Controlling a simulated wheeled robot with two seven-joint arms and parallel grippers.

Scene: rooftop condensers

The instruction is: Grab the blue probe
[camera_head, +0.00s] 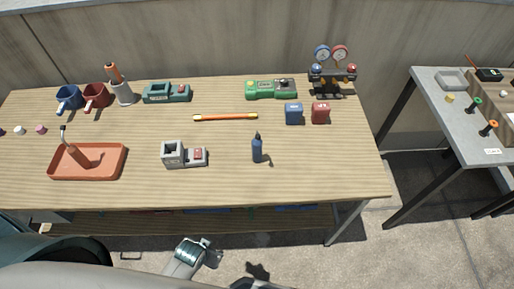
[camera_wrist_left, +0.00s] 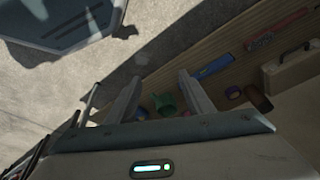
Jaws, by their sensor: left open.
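A dark blue, slim, bottle-shaped probe (camera_head: 257,149) with a narrow dark top stands upright on the wooden workbench (camera_head: 225,187), right of centre and near the front edge. Nothing touches it. My left gripper (camera_wrist_left: 159,77) is open and empty in the left wrist view, pointing over the concrete floor and the lower shelf. The probe cannot be made out in that view. In the head view, a grey part of my arm shows at the bottom, in front of the bench and well short of the probe. My right gripper is not in view.
Blue (camera_head: 293,114) and red (camera_head: 320,113) boxes sit behind right, near a gauge stand (camera_head: 333,75). An orange tray (camera_head: 112,168) is at left. Bench right of the probe is clear.

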